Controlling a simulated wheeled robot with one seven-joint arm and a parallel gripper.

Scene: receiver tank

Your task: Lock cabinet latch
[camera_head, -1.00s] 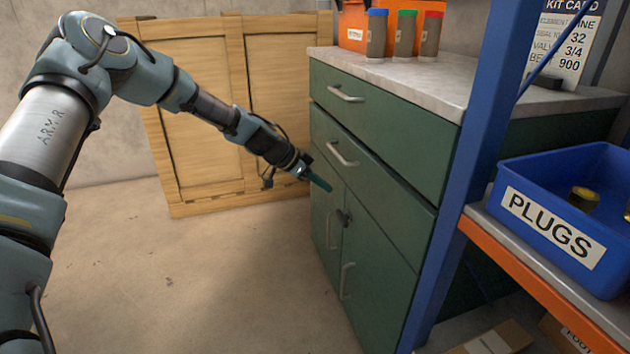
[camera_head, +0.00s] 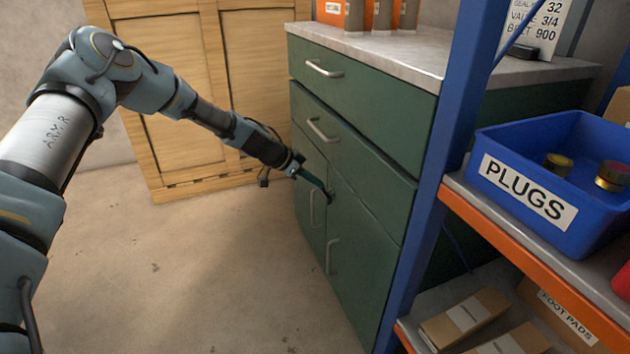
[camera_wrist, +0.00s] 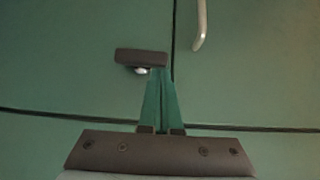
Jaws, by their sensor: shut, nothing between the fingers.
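The green cabinet (camera_head: 365,130) has two lower doors with a dark latch (camera_head: 330,197) near the top of the seam between them. In the wrist view the latch (camera_wrist: 140,56) is a short dark bar lying crosswise on one door, with a silvery pivot below it. Its right end stops just short of the door seam. My gripper (camera_head: 323,189) is shut and empty, with its teal fingers pointing at the latch. In the wrist view the gripper tips (camera_wrist: 158,72) are at the bar's right end; whether they touch it I cannot tell.
Two door handles (camera_head: 332,255) hang below the latch. A blue rack post (camera_head: 435,180) and a shelf with a blue PLUGS bin (camera_head: 530,190) stand to the right. A wooden crate (camera_head: 185,130) is behind my arm. The floor at left is clear.

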